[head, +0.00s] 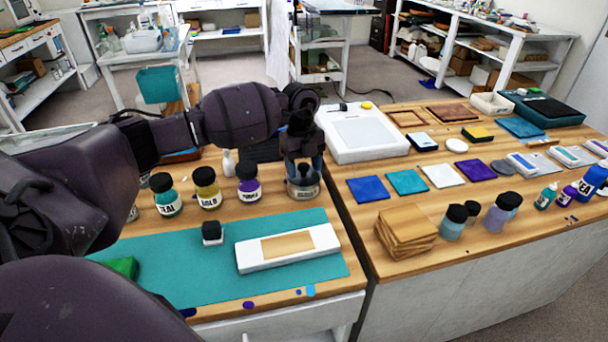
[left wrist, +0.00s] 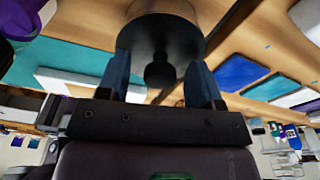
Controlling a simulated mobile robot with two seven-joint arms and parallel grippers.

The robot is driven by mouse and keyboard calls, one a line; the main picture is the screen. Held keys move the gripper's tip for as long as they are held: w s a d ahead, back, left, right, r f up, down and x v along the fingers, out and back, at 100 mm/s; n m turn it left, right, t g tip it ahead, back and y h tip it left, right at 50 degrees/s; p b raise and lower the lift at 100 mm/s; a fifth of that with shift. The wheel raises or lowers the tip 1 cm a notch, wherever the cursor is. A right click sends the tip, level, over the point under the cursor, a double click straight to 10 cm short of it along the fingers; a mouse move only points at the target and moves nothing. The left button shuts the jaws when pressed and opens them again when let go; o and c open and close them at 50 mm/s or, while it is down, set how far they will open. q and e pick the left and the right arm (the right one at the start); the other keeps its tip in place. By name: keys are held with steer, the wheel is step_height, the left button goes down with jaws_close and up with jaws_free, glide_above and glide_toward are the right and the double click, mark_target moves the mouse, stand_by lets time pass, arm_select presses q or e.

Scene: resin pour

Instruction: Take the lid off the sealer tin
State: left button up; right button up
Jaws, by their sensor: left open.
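The sealer tin (head: 304,190) stands on the left bench, just behind the teal mat, with a pale label whose words I cannot read. Its upper part is mostly hidden by my left gripper (head: 303,166), which points down over it. In the left wrist view the dark round lid (left wrist: 160,28) sits on the tin, with a small knob (left wrist: 160,74) at its middle. My left gripper's two blue-grey fingers are open, one on each side of the knob, with a gap showing at both sides. My right gripper is not in view.
Teal (head: 166,195), gold (head: 207,188) and purple (head: 248,184) jars with black caps stand left of the tin. A white tray (head: 288,248) and a small black-capped jar (head: 212,233) are on the teal mat (head: 190,282). A white light panel (head: 362,133) stands behind right.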

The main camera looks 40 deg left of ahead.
arm_select(q)
steer(key=c, duration=0.9)
steer(key=shift+c, duration=0.4)
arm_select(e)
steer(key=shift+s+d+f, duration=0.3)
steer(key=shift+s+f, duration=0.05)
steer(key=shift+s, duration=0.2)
arm_select(q)
steer(key=shift+r, duration=0.2)
steer(key=shift+r, duration=0.35)
step_height(320, 180, up, 12)
steer(key=p, duration=0.2)
step_height(320, 180, up, 7)
glide_above(304, 164)
steer(key=shift+s, duration=0.15)
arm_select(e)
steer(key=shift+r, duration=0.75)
